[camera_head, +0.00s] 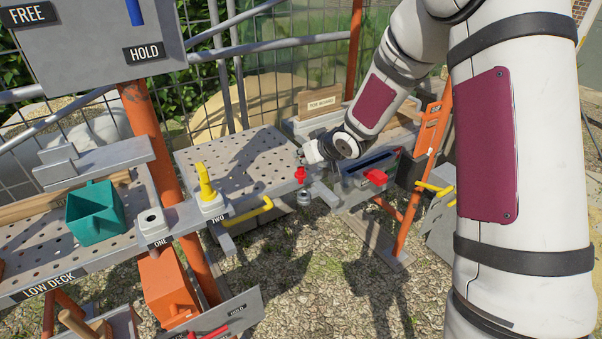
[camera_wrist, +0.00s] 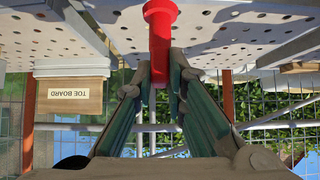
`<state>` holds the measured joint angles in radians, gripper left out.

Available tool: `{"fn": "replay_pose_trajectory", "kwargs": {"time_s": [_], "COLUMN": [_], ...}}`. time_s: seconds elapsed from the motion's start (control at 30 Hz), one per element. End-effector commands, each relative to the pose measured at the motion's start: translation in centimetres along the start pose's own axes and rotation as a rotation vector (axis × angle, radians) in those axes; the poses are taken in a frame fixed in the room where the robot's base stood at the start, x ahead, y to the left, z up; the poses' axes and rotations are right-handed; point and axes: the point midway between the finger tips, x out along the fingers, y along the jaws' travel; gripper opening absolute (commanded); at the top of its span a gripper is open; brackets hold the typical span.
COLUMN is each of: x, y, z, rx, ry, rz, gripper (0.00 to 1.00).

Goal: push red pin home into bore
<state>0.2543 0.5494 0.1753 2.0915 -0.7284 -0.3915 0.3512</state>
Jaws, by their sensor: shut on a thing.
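The red pin (camera_head: 300,175) is near the right corner of the perforated deck in the head view. In the wrist view the red pin (camera_wrist: 160,42) runs between the fingertips, with a wider end at the top of the picture. My gripper (camera_head: 306,156) is shut on it; its two fingers (camera_wrist: 159,88) also show in the wrist view. A small grey round fitting (camera_head: 304,198) is just below the pin in the head view. I cannot tell whether the pin sits in a bore or how deep; the bore's mouth is hidden.
A yellow pin (camera_head: 206,182) stands in the block marked TWO. The block marked ONE (camera_head: 151,222) has an open hole. A teal bin (camera_head: 95,212) stands on the low deck. A grey trough (camera_head: 368,168) is right of my gripper, and a yellow bar (camera_head: 248,211) lies along the deck's front.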

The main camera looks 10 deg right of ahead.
Motion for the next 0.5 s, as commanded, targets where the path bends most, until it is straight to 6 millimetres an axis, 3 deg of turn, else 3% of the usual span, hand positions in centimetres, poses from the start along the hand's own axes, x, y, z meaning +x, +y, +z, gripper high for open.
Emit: {"fn": "replay_pose_trajectory", "kwargs": {"time_s": [0.17, 0.5], "x": [0.0, -0.1], "y": [1.4, 1.7], "z": [-1.2, -1.7], "rx": [-0.005, -0.009], "ry": [0.000, -0.002], "rz": [-0.007, -0.014], "gripper": [0.00, 0.00]}}
